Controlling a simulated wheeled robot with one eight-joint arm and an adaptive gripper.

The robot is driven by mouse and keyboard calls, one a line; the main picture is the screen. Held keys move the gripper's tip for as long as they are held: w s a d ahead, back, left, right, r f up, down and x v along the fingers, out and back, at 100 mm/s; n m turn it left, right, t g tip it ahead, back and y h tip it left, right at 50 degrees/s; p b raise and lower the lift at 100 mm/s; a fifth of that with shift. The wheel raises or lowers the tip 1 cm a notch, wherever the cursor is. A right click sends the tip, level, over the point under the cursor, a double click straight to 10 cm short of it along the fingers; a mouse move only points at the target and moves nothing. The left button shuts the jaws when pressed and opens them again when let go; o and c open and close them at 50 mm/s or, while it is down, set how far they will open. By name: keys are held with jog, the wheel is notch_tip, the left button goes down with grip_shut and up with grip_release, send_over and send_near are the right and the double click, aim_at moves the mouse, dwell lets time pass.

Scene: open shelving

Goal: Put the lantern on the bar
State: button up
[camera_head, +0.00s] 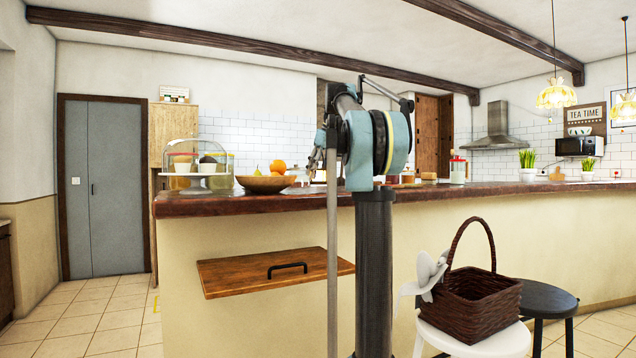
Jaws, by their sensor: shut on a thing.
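The bar (430,195) is a long counter with a dark wooden top and cream front, running across the view behind my arm. My gripper (315,163) shows small and partly covered at the left side of my arm, in line with the bar top. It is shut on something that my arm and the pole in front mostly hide. I cannot make out a lantern clearly. I cannot tell whether the held thing touches the bar top.
The bar's left part holds a glass dome (196,165) and a fruit bowl (264,184). A jar (457,171) stands right of my arm. A wooden board (270,273) juts from the bar's front. A wicker basket (478,303) sits on a white stool, beside a black stool (546,299).

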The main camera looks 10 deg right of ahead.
aim_at(319, 178)
jog(key=shift+f, duration=1.45)
jog(key=o, duration=1.2)
jog(key=shift+o, duration=0.2)
jog(key=v, duration=1.2)
jog(key=shift+s, duration=0.15)
